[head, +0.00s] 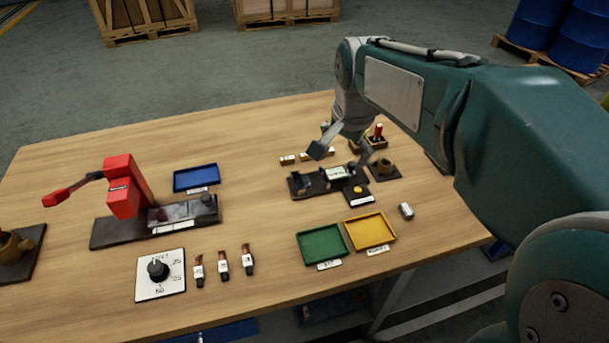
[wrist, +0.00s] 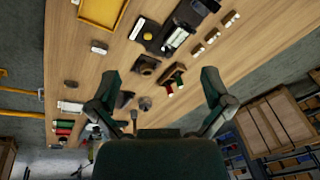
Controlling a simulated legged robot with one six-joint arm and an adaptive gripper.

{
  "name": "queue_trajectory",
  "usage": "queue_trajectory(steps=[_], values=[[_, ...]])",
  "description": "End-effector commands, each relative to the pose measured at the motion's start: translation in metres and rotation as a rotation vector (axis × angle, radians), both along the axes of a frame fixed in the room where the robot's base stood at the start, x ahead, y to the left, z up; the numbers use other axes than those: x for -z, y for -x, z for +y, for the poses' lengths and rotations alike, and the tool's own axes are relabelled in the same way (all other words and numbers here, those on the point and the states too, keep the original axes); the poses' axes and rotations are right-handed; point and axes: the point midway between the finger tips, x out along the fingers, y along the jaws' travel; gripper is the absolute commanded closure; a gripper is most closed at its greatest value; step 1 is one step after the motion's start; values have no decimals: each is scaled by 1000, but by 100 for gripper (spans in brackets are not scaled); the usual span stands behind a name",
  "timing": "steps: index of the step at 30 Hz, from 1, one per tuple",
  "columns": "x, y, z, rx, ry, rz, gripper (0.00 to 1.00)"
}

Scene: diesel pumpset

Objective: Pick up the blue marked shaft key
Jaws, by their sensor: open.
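Several small brass-coloured blocks, which look like the shaft keys, lie in a row behind the dark fixture. In the head view the left one (head: 287,160) is clear, and others are partly behind my gripper. In the wrist view they lie at the upper right, with one block at the far end (wrist: 231,18) and one nearer (wrist: 197,50). Each shows a pale end or label; I cannot tell which has the blue mark. My gripper (wrist: 160,84) is open and empty, above the table. Its fingers frame a holder with red and green pieces, not the keys.
The dark fixture (head: 300,183) stands in front of the keys. Green (head: 321,244) and yellow (head: 370,231) trays lie nearer the front edge. A blue tray (head: 195,178) and a red lever machine (head: 122,185) are at left. The back left tabletop is clear.

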Motion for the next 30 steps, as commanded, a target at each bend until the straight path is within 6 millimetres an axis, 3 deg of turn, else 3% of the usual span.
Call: queue_trajectory(steps=[9, 15, 21, 30], values=[[51, -86, 30, 339, -49, 135, 0], [92, -127, 49, 544, -55, 202, 0], [113, -142, 58, 640, -54, 228, 0], [155, -142, 58, 646, -53, 231, 0]])
